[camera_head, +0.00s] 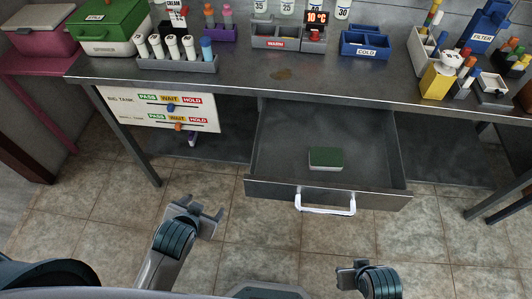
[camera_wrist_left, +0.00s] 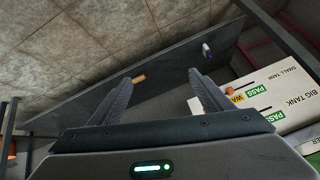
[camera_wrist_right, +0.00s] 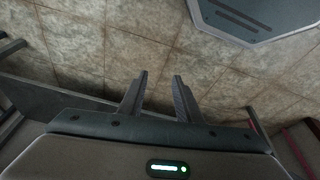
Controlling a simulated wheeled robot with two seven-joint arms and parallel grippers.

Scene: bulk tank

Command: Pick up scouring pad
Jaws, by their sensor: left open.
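The scouring pad (camera_head: 326,158) is a small block with a dark green top and a pale lower edge. It lies flat in the open drawer (camera_head: 275,160) under the bench in the head view. My left gripper (camera_head: 206,213) is open and empty, in front of the bench and to the left of the drawer. It also shows open in the left wrist view (camera_wrist_left: 165,95). My right gripper (camera_head: 353,270) is low in the head view, nearer me than the drawer. Its fingers stand apart with nothing between them in the right wrist view (camera_wrist_right: 162,95). The pad shows in neither wrist view.
The drawer's white handle (camera_head: 325,208) juts towards me. The metal bench (camera_head: 245,85) above holds bins, bottles and boxes. A PASS/WAIT/HOLD board (camera_head: 150,105) hangs under its left side. The tiled floor before the drawer is clear.

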